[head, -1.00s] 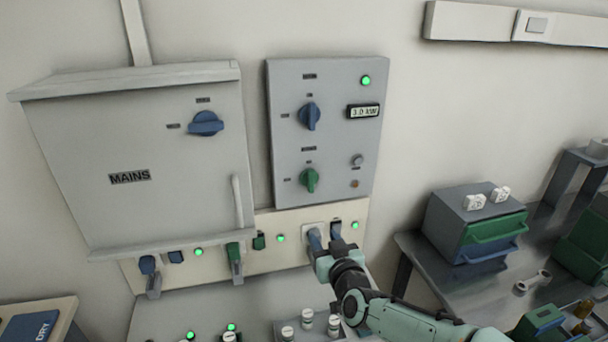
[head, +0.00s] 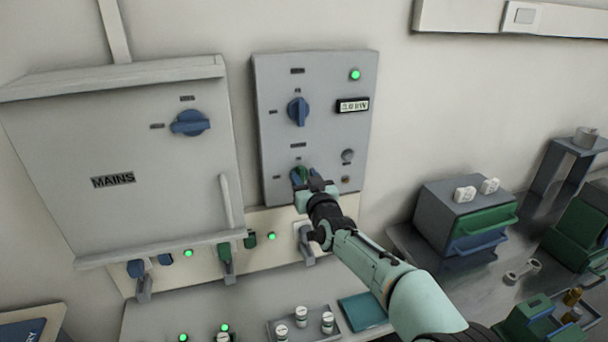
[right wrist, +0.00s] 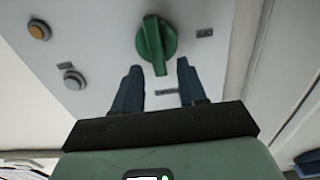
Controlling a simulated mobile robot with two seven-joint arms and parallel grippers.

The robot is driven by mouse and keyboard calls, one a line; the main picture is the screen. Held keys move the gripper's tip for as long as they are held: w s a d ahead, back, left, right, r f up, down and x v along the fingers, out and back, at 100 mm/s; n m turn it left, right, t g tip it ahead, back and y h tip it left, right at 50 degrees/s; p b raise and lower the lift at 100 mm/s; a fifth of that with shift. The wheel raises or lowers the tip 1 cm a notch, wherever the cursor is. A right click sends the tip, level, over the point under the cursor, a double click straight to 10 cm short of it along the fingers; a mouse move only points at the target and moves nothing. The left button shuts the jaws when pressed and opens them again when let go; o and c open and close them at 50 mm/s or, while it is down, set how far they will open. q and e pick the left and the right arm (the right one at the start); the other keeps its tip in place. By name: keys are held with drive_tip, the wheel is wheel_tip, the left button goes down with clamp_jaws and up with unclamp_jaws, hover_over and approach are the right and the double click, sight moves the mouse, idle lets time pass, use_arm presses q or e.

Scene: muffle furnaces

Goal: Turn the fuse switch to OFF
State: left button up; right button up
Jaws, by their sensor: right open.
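A green rotary knob (head: 303,172) sits low on the grey wall panel (head: 350,75), with a blue rotary knob (head: 298,111) above it. Another blue knob (head: 190,122) is on the MAINS box. The small labels are unreadable, so I cannot tell which is the fuse switch. My right gripper (head: 306,181) is at the green knob and partly hides it. In the right wrist view the gripper (right wrist: 159,66) is open. The green knob (right wrist: 155,40) is just ahead, its handle end close to the space between the fingertips. My left gripper is not in view.
The MAINS box (head: 120,220) juts out left of the panel. Below runs a cream strip (head: 202,265) with plugs and green lights. A tray (head: 268,330) with small jars is at the bottom. A drawer unit (head: 440,200) stands on the right bench.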

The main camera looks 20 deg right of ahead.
drive_tip(key=shift+w, duration=0.65)
clamp_jaws()
